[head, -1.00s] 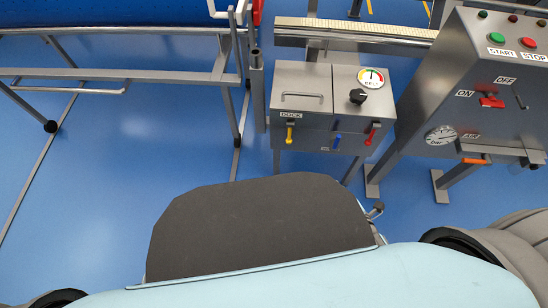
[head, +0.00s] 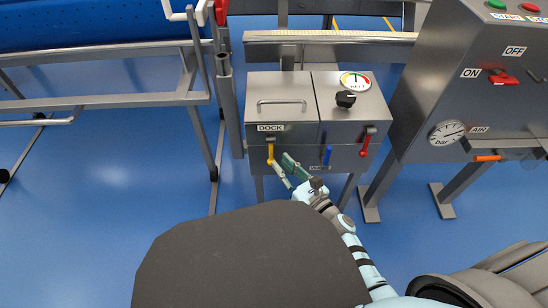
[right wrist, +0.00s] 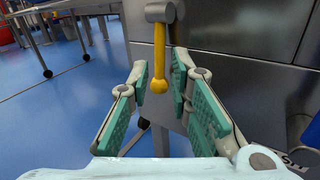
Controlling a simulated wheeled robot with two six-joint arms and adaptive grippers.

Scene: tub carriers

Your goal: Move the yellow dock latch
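The yellow dock latch (head: 270,153) hangs down under the DOCK label (head: 271,128) on the front of the grey steel box (head: 330,134). In the right wrist view the yellow latch (right wrist: 159,62) hangs from its grey pivot, its ball end low. My right gripper (head: 287,170) is just below and right of the latch. Its green-padded fingers (right wrist: 160,88) are open on either side of the latch's lower part in the wrist view. I see no clear contact. My left gripper is not in view.
On the same box are a blue lever (head: 327,156), a red lever (head: 366,145), a black knob (head: 346,99) and a belt gauge (head: 355,81). A control cabinet (head: 430,85) with a red handle (head: 503,78) stands right. Rails (head: 110,101) run left. Blue floor lies open in front.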

